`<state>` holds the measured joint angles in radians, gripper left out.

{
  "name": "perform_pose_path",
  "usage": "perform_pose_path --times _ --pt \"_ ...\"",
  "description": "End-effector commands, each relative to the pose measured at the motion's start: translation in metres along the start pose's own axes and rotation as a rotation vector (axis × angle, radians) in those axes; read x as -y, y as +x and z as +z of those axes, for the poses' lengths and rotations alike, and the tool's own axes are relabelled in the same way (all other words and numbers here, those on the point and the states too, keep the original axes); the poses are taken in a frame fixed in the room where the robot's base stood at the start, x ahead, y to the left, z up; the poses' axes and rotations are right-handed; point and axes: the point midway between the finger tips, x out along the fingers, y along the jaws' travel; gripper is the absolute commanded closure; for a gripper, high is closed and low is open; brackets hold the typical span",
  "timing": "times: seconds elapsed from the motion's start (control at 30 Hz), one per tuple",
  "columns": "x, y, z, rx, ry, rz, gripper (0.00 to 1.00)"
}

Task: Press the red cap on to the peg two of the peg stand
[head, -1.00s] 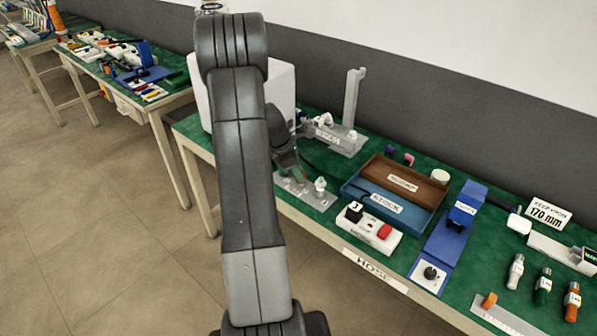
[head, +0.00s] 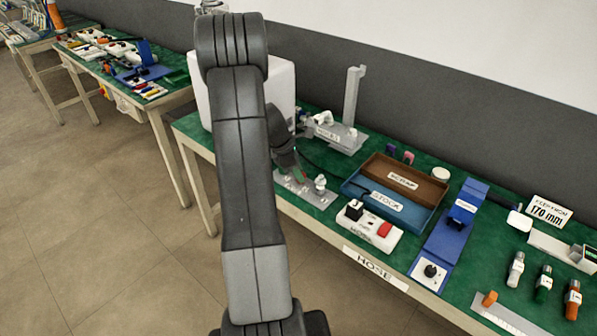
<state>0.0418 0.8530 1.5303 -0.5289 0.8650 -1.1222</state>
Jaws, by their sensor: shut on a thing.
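My gripper (head: 291,168) is partly hidden behind my own arm and points down over the left part of a grey metal plate, which looks like the peg stand (head: 319,199). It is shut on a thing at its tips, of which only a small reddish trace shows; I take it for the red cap. A pale upright piece (head: 320,184) stands on the plate just right of the gripper. Peg two cannot be made out, and whether the cap touches a peg is too small to tell.
Right of the plate are a blue STOCK tray (head: 391,208), a brown SCRAP tray (head: 428,187) and a white box with a red button (head: 384,230). A grey fixture with a tall post (head: 352,95) stands behind. A blue stand (head: 445,240) is farther right.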

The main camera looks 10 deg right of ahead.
Motion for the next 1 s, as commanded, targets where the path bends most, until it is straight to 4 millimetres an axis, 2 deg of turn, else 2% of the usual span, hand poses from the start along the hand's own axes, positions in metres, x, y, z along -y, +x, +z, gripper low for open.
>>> perform_pose_path --times 0.2,0.23,0.33,0.37,0.73,0.87,1.0 --pt "0.001 0.001 -0.001 -0.001 0.0 -0.002 0.97" --pt "0.001 0.001 -0.001 -0.001 0.0 -0.002 0.74" --pt "0.001 0.001 -0.001 -0.001 0.0 -0.002 0.54" --pt "0.001 0.001 -0.001 -0.001 0.0 -0.002 0.5" --pt "0.0 -0.005 0.0 -0.001 0.0 0.001 0.5" --pt "-0.001 -0.025 -0.001 -0.001 -0.001 0.005 0.5" --pt "-0.001 -0.057 -0.001 -0.002 0.001 0.006 0.5"
